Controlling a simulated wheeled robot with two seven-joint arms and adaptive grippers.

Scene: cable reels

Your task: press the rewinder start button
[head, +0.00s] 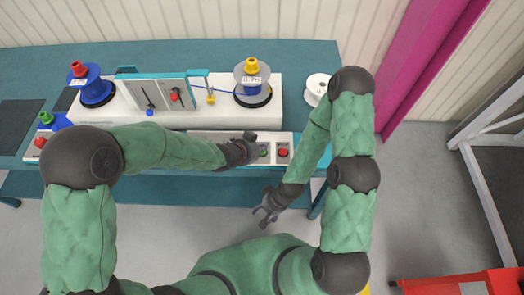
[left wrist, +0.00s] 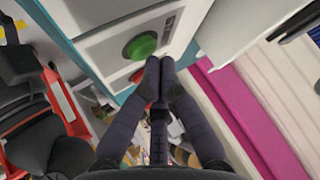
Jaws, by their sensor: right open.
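The green button (head: 264,151) sits on the white control panel at the front of the bench, left of a red button (head: 283,152). In the left wrist view the green button (left wrist: 142,44) is large and round on a pale plate, and the red button (left wrist: 137,75) is partly hidden behind the fingers. My left gripper (head: 252,150) is just left of the green button; its closed fingertips also show in the left wrist view (left wrist: 160,65), with nothing between them. I cannot tell whether they touch the panel. My right gripper (head: 264,213) is open and empty in front of the bench.
A blue reel (head: 95,88) and a grey-topped reel (head: 252,84) stand on the white machine, with levers between them. A white spool (head: 318,86) lies on the teal bench (head: 215,57) at right. A red cart (head: 460,285) stands at lower right. The floor before the bench is clear.

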